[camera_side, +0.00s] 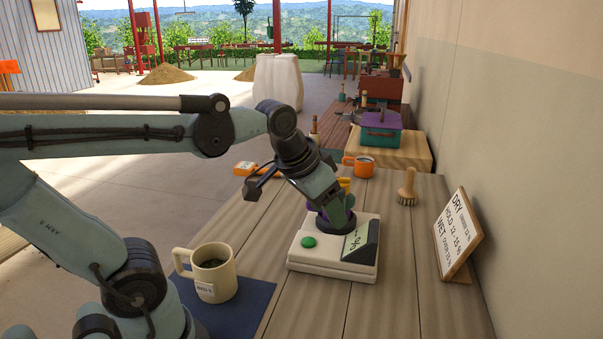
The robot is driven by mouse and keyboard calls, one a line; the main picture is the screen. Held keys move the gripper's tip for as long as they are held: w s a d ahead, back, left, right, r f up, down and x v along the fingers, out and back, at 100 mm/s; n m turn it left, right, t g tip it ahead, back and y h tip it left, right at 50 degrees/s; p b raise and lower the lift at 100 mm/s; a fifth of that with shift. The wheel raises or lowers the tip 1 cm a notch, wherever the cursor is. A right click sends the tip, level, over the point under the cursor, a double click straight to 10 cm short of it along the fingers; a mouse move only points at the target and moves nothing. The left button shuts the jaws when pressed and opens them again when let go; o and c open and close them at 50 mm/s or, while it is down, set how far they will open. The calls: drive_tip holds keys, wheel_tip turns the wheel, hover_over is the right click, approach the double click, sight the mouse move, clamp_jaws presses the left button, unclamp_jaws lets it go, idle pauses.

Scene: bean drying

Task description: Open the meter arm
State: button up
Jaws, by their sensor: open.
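The meter (305,257) is a cream-white box with a green round button (308,242) and a dark sloped panel at its right. It stands on the wooden table. A dark round part and a bit of purple show on its top, partly behind my gripper. My gripper (338,215) is right over the meter's top, pointing down, and it is open. I cannot tell whether it touches the meter. The meter arm is not clearly visible; my gripper hides much of that area.
A cream mug (213,272) stands on a dark blue mat (240,307) at front left. A sign (457,237) leans near the right wall. Bare table lies in front.

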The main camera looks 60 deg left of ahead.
drive_tip(key=shift+t, duration=0.7)
drive_tip(key=shift+s+d+f, duration=0.3)
drive_tip(key=shift+s+f, duration=0.15)
drive_tip(key=shift+f, duration=0.25)
drive_tip(key=shift+s+d+f, duration=0.3)
drive_tip(key=shift+s+f, duration=0.2)
drive_tip(key=shift+f, duration=0.25)
drive_tip(key=shift+s+d+f, duration=0.3)
drive_tip(key=shift+s+f, duration=0.15)
drive_tip(key=shift+f, duration=0.25)
drive_tip(key=shift+c, duration=0.2)
